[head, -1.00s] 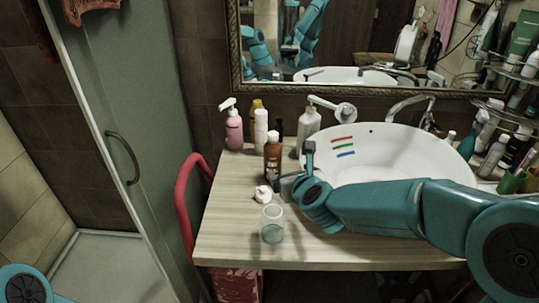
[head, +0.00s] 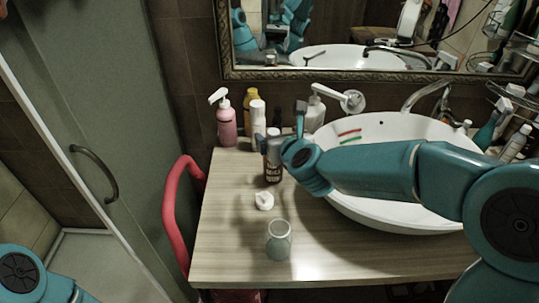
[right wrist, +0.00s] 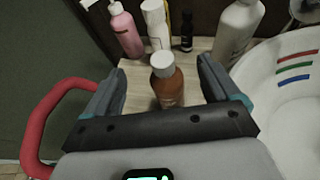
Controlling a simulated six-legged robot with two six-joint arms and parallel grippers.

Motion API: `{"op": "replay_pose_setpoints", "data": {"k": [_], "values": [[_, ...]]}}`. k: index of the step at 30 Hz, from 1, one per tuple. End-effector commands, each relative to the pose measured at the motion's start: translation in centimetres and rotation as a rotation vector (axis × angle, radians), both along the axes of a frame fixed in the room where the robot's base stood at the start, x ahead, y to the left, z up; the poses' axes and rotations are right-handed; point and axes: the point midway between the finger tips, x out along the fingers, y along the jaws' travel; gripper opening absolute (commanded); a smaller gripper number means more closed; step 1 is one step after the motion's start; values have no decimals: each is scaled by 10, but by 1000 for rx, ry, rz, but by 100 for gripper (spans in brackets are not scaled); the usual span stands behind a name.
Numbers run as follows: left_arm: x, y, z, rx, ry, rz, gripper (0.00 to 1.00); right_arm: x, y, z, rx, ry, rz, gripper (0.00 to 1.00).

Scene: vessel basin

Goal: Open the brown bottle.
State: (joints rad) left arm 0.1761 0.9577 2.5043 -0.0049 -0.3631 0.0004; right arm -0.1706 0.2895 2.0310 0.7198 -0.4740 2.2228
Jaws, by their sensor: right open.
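The brown bottle (head: 272,172) stands upright on the wooden counter, left of the basin. In the head view my right gripper (head: 282,128) is at its upper part and hides its cap. In the right wrist view the bottle (right wrist: 168,88) has a white cap (right wrist: 162,62) on top and stands between the two spread fingers of my right gripper (right wrist: 161,72). The gripper is open, with gaps on both sides of the bottle. My left gripper is out of view; only part of my left arm shows at lower left.
A pink pump bottle (head: 226,124), a white bottle (head: 257,116) and a white pump bottle (head: 315,112) stand close behind. A small white item (head: 264,200) and a glass (head: 279,240) stand in front. The basin (head: 400,190) is right, a red rail (head: 173,215) left.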

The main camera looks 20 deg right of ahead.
Motion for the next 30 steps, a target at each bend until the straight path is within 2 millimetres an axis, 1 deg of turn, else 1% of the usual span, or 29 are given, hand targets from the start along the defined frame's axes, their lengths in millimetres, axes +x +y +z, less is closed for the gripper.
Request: {"op": "replay_pose_setpoints", "data": {"k": [2,4,9,12,14,15,20,23,27,30], "values": [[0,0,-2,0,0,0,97,-2,0,-5,1,1,-1,89],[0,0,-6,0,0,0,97,-4,0,-17,1,3,-1,89],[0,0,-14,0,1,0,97,-8,0,-56,-2,5,1,89],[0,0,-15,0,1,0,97,-8,0,-76,0,5,-1,89],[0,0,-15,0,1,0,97,-9,1,-84,1,3,0,89],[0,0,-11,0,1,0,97,-1,1,-82,2,0,-1,89],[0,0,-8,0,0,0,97,11,1,-86,2,-1,-1,89],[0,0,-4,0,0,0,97,26,1,-92,1,1,-2,89],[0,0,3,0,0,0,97,49,1,-101,3,1,-1,89],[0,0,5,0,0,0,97,61,0,-106,2,0,-1,89]]}}
